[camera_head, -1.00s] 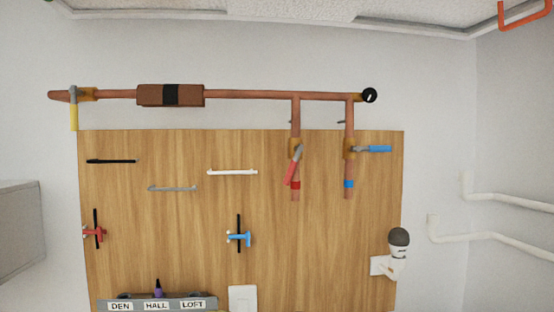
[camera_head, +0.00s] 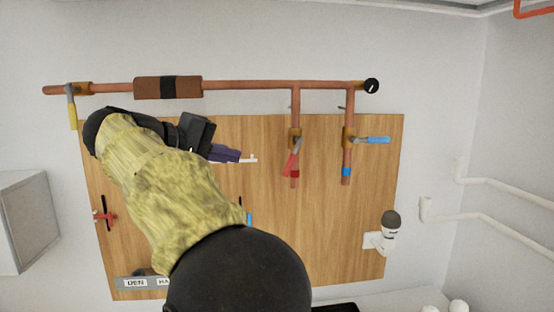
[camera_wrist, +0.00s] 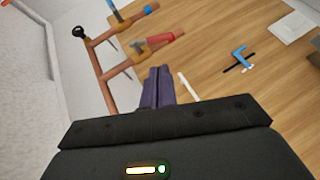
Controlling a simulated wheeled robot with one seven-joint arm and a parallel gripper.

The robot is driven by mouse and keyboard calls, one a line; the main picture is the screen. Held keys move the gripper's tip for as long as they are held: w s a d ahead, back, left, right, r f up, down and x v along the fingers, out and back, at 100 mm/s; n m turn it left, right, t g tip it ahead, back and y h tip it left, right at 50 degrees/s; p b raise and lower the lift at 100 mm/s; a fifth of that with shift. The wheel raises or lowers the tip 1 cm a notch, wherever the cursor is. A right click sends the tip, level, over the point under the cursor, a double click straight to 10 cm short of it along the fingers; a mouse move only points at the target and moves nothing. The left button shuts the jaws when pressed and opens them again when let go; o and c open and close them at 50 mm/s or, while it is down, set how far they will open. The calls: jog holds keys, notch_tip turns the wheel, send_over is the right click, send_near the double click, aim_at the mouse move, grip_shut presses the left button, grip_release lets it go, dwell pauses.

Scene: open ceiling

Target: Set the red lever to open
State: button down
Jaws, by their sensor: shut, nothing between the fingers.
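The red lever (camera_head: 291,163) sits on a brass valve on the middle vertical copper pipe, tilted down and slightly left, at an angle to the pipe. In the wrist view the red lever (camera_wrist: 160,39) shows beyond my fingertips, up and slightly right. My gripper (camera_head: 238,156) is shut and empty, its purple fingers pointing right toward the lever and apart from it. In the wrist view the closed fingers (camera_wrist: 158,72) lie together at the middle.
A blue lever (camera_head: 372,140) sticks out right on the neighbouring pipe. A yellow lever (camera_head: 72,112) hangs at the far left. A white bar handle (camera_wrist: 188,87) is near my fingers. A white fitting with a dark knob (camera_head: 390,220) stands lower right.

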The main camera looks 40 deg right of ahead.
aim_at(286, 166)
jog(key=p+x, duration=0.3)
jog(key=x, duration=1.1)
jog(key=shift+p, duration=0.3)
jog(key=shift+d+f, duration=0.1)
jog(key=shift+f, duration=0.15)
